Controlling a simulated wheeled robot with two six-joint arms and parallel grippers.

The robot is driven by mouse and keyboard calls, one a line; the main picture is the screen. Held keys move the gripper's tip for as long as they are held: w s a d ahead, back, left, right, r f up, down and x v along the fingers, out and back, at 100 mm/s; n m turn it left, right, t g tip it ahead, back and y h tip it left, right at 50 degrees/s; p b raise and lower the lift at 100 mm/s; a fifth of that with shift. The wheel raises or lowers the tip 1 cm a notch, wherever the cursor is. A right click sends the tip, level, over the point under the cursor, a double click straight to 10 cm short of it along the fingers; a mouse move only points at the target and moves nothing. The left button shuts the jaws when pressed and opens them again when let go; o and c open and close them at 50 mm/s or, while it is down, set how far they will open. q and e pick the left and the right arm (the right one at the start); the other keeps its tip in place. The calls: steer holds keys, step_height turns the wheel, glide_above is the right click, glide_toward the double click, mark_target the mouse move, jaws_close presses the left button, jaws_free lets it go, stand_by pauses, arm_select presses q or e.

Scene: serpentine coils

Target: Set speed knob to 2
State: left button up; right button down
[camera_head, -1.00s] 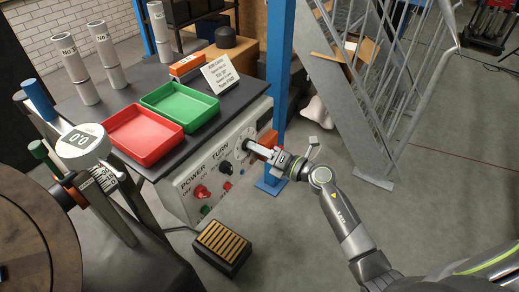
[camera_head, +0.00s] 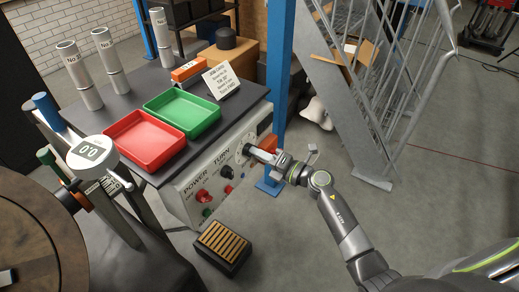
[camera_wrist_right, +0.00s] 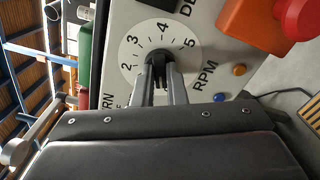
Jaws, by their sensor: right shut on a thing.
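The speed knob (camera_wrist_right: 158,70) is black and sits on a round white dial (camera_wrist_right: 133,48) with numbers, of which 2, 3, 4 and 5 read clearly in the right wrist view. The letters RPM stand beside the dial. My right gripper (camera_wrist_right: 159,80) is shut on the knob, one finger on each side. The fingers and their shadow hide where the knob points. In the head view my right gripper (camera_head: 252,151) reaches the panel from the right, and the dial (camera_head: 243,146) is partly hidden behind it. My left gripper is not in view.
The control panel (camera_head: 212,178) also carries a red power knob (camera_head: 203,195) and a black turn knob (camera_head: 227,172). A red tray (camera_head: 145,140) and a green tray (camera_head: 183,111) lie on the bench above. A foot pedal (camera_head: 222,247) sits on the floor below. A blue post (camera_head: 279,80) stands behind the gripper.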

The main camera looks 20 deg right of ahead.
steer(key=shift+m+p, duration=7)
steer(key=shift+m, duration=1.7)
steer(key=shift+f, duration=0.1)
steer(key=c, duration=1.5)
jaws_free()
steer(key=shift+o, duration=0.2)
steer(key=b+v, duration=0.1)
steer(key=v, duration=1.6)
steer(key=shift+s, duration=0.2)
